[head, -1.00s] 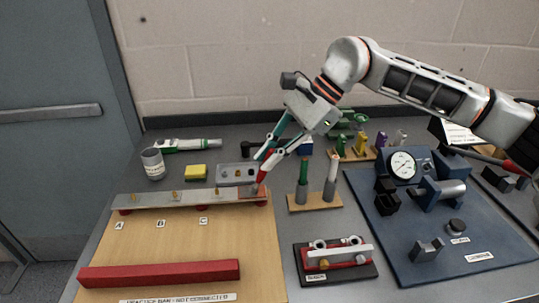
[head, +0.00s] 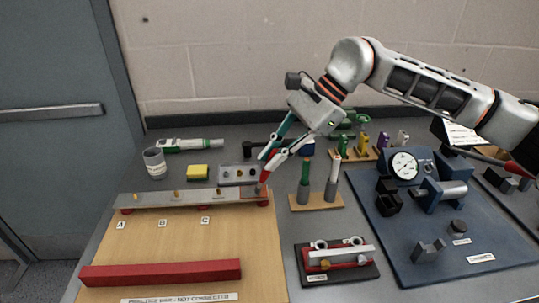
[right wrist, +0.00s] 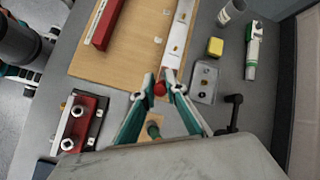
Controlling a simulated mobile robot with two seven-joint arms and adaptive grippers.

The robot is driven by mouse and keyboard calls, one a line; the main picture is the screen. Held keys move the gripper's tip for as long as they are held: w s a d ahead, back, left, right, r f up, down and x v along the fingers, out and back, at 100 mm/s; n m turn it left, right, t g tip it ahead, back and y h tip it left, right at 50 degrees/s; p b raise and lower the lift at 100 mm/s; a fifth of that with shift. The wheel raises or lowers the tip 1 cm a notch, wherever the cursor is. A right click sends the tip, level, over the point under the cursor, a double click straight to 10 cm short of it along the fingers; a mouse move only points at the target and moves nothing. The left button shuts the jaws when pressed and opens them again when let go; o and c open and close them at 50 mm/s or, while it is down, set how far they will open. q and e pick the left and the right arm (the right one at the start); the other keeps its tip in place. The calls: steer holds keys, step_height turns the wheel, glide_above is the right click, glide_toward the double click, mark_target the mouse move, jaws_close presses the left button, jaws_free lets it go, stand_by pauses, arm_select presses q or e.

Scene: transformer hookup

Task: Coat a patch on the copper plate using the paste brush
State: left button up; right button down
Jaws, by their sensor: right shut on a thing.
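My right gripper (head: 271,153) is shut on the red paste brush (head: 264,176) and points it down at the right end of the long flat bar (head: 180,199). In the right wrist view, the fingertips (right wrist: 165,87) close around the red brush (right wrist: 160,89), which hides the plate. No coated patch can be made out. My left gripper is out of view.
A grey pot (head: 154,162), a yellow sponge (head: 198,171) and a grey tray (head: 238,173) stand behind the bar. A wooden stand (head: 317,202) with upright handled tools is close on the right. A red bar (head: 160,272) lies on the front board.

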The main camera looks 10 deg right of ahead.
steer(key=shift+r+p, duration=1.2)
steer(key=shift+r, duration=0.85)
steer(key=shift+f, duration=0.15)
steer(key=shift+w+d+f+b, duration=0.1)
steer(key=shift+w+f+b, duration=0.25)
steer(key=shift+f, duration=0.4)
steer(key=shift+w+d+f+b, duration=0.1)
steer(key=shift+w+f+b, duration=0.2)
steer(key=shift+f, duration=0.9)
steer(key=shift+d, duration=0.5)
steer(key=shift+a, duration=0.1)
